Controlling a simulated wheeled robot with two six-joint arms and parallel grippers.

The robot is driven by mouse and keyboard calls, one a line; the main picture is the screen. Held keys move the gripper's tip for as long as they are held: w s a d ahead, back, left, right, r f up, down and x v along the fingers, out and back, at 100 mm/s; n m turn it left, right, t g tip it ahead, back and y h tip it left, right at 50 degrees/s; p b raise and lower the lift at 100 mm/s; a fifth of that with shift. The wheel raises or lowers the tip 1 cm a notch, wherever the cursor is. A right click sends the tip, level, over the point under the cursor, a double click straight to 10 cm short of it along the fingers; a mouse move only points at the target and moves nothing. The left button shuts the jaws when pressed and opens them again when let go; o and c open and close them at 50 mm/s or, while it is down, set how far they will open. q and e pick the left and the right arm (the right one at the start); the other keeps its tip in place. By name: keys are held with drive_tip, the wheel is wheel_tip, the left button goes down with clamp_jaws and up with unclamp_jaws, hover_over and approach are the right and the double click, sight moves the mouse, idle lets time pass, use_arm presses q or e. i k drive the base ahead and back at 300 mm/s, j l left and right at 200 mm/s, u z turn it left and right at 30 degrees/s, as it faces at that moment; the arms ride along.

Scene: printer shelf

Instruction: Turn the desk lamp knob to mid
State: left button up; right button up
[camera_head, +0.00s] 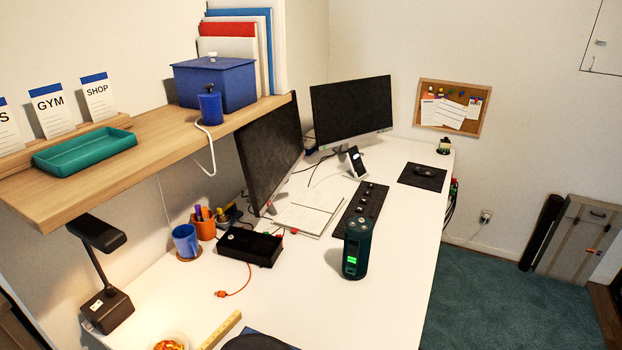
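The black desk lamp (97,272) stands at the left end of the white desk, below the wooden shelf. Its flat head (97,232) is raised on a slanted arm above a blocky base (108,312). Small details show on top of the base, but they are too small to tell which is the knob or how it is set. The lamp shows no clear glow. Neither of my grippers is in view.
The wooden shelf (165,133) overhangs the desk near the lamp. A blue mug (186,240), an orange pen cup (205,226) and a black box (250,247) stand right of the lamp. A dark green cylinder (356,248) stands farther right. The desk (300,300) has clear room between them.

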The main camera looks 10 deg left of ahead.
sight(89, 325)
drive_tip(key=u, duration=1.45)
